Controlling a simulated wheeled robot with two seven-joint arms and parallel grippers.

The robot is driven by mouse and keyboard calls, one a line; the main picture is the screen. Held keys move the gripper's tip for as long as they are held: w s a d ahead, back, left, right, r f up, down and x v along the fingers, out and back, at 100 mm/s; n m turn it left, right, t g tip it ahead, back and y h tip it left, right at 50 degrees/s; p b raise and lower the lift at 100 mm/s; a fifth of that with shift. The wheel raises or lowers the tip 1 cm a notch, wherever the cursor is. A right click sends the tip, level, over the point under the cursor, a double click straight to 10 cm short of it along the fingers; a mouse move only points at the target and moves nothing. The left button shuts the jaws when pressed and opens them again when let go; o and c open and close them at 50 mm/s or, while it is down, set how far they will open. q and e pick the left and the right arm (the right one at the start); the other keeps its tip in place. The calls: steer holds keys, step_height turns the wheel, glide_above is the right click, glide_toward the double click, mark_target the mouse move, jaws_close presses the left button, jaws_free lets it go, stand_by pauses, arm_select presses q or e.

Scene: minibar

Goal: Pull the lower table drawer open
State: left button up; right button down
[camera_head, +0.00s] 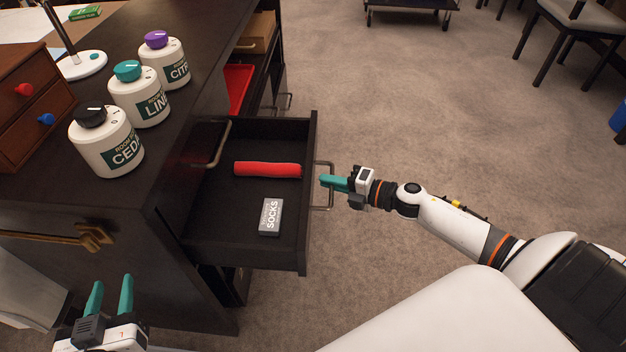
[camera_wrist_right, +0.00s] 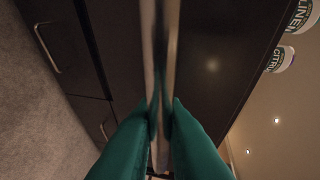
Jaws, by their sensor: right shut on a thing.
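The open table drawer (camera_head: 293,235) is dark and pulled well out from the table front, below another handle (camera_head: 222,145) on that front. Inside lie a red roll (camera_head: 267,170) and a grey box marked SOCKS (camera_head: 270,217). My right gripper (camera_head: 329,181) is at the metal handle (camera_head: 326,206) on this drawer's front. In the right wrist view its teal fingers (camera_wrist_right: 164,115) are closed on the handle bar (camera_wrist_right: 161,50). My left gripper (camera_head: 111,290) is at the lower left, fingers apart and empty, away from the drawer.
On the tabletop stand white bottles marked CEDAR (camera_head: 106,153), LINEN (camera_head: 150,108) and CITRUS (camera_head: 178,72), partly readable. A small wooden drawer box (camera_head: 30,110) is beside them. A red tray (camera_head: 240,85) shows farther along the table. Carpet (camera_head: 400,110) right of the drawer is clear.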

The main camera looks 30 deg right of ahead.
arm_select(q)
steer(key=shift+s+d, duration=0.1)
arm_select(e)
steer(key=shift+s+d, duration=0.55)
steer(key=shift+d, duration=0.2)
steer(key=shift+s+d, duration=0.5)
steer(key=shift+d, duration=0.25)
steer(key=c, duration=1.5)
jaws_free()
